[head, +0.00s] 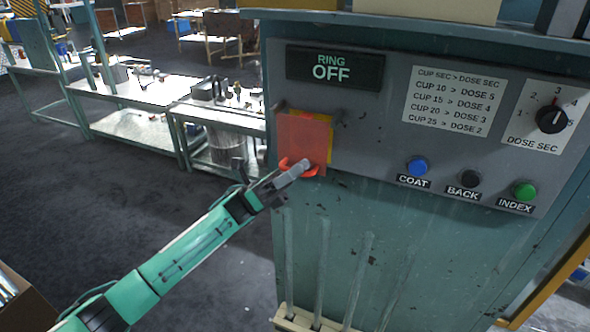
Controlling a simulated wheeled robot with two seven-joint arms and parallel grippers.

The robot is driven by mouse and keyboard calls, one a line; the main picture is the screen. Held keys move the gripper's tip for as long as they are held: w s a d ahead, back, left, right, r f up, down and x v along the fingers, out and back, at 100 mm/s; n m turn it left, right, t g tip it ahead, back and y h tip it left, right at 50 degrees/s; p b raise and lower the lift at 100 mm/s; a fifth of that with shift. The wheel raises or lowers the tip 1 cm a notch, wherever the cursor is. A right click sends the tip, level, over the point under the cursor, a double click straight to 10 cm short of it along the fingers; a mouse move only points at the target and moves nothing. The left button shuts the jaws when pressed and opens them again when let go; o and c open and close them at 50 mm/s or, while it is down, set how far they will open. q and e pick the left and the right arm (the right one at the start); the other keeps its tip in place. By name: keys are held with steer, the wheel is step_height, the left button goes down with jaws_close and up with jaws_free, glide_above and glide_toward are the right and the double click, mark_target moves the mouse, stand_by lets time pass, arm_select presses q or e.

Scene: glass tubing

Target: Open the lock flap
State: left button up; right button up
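The lock flap (302,138) is a translucent red-orange plate on the left part of the grey control panel. It hangs down over a yellow backing plate that shows along its top and right edges. A curved red lip (284,163) sticks out at its bottom edge. My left gripper (298,170) comes in from the lower left, with its light grey finger end at that lip, overlapping it in the picture. I cannot tell whether it touches the lip or whether its fingers are apart. What lies behind the flap is mostly hidden. My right gripper is not in view.
The panel holds a "RING OFF" display (333,68), a dose dial (551,119), and blue (417,167), black (470,179) and green (524,191) buttons. Glass rods (358,275) stand in a pale rack (290,317) below. Metal benches (128,92) stand behind at left.

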arm_select(q)
jaws_close()
steer(key=shift+s, duration=0.1)
steer(key=shift+s+a+r+n+t+y+p, duration=0.3)
steer(key=shift+s+r+n+t+y+p, duration=0.65)
steer(key=shift+n+t, duration=1)
steer(key=shift+s+a+r+n+t+y+p, duration=0.35)
steer(key=shift+s+n+t+p, duration=0.35)
steer(key=shift+n+t+p, duration=1.2)
steer(key=shift+s+a+r+n+t+y+p, duration=0.2)
steer(key=shift+s+r+n+t+y+p, duration=0.45)
steer(key=shift+n+t, duration=1.35)
steer(key=shift+s+r+n+g, duration=0.1)
steer(key=shift+s+n+g, duration=0.1)
steer(key=shift+n+g, duration=0.4)
steer(key=shift+o, duration=0.7)
jaws_free()
